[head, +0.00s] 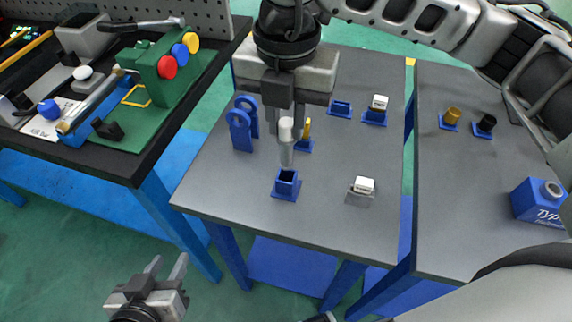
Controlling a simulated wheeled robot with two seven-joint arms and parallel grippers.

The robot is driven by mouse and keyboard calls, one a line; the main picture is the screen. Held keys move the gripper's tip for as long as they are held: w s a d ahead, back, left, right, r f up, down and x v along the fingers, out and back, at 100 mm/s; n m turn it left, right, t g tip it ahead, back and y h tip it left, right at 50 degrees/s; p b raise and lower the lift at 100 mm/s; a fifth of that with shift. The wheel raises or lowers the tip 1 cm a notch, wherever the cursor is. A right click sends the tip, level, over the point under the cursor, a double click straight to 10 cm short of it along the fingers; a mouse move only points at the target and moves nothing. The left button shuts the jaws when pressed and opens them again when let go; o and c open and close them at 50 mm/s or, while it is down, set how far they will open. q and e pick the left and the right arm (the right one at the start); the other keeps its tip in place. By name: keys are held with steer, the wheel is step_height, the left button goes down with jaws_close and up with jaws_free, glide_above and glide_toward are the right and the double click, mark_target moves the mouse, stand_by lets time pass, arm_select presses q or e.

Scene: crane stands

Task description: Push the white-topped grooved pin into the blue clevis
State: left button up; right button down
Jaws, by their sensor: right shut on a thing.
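My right gripper (285,125) points down over the middle table, shut on the grooved pin (286,154). The pin is upright, with a white top and a grey shaft. Its lower end is just above or at the mouth of a small blue square holder (286,186); I cannot tell whether they touch. The blue clevis (241,128), with two upright rounded plates with holes, stands on the table left of the gripper. My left gripper (166,274) is open and empty, low in front of the tables.
Behind the gripper is a blue holder with a yellow piece (307,132). White-topped blocks (364,185) (379,102) and an empty blue holder (341,107) stand to the right. The left bench (140,165) holds tools and a green stand. The right table (455,190) carries a blue box (538,202).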

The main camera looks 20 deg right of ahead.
steer(key=shift+r, duration=0.3)
